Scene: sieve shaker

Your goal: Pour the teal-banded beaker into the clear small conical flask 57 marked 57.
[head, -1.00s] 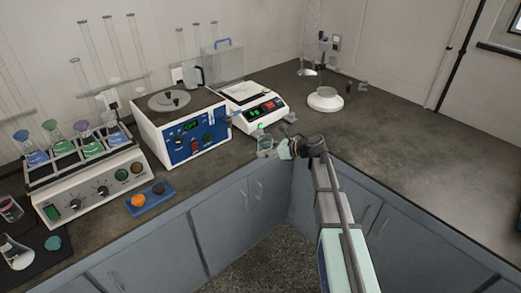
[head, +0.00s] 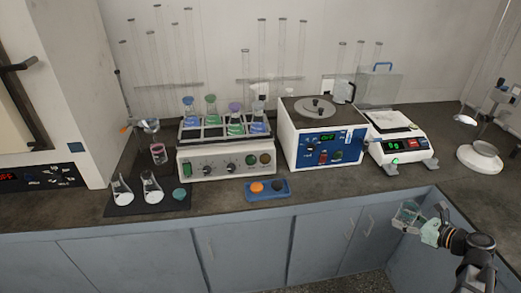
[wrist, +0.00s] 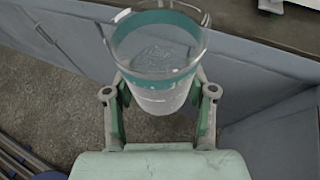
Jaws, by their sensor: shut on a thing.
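The teal-banded beaker (head: 407,215) is clear glass and shut in my gripper (head: 424,229), held out in front of the counter's right part. In the wrist view the beaker (wrist: 155,62) sits between the two fingers of my gripper (wrist: 160,92), with its open mouth, teal band and some clear or pale content showing. Two small conical flasks stand on a dark mat at the far left: a left one (head: 122,191) and a right one (head: 152,188). Both have whitish lower parts. Their marks are too small to read, so I cannot tell which is 57.
The dark mat (head: 120,210) also bears a pink-filled vessel (head: 158,154) and a teal object (head: 179,194). A rack unit with stoppered flasks (head: 224,160), a blue tray (head: 267,195), a blue-fronted machine (head: 322,145) and a balance (head: 400,148) line the counter.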

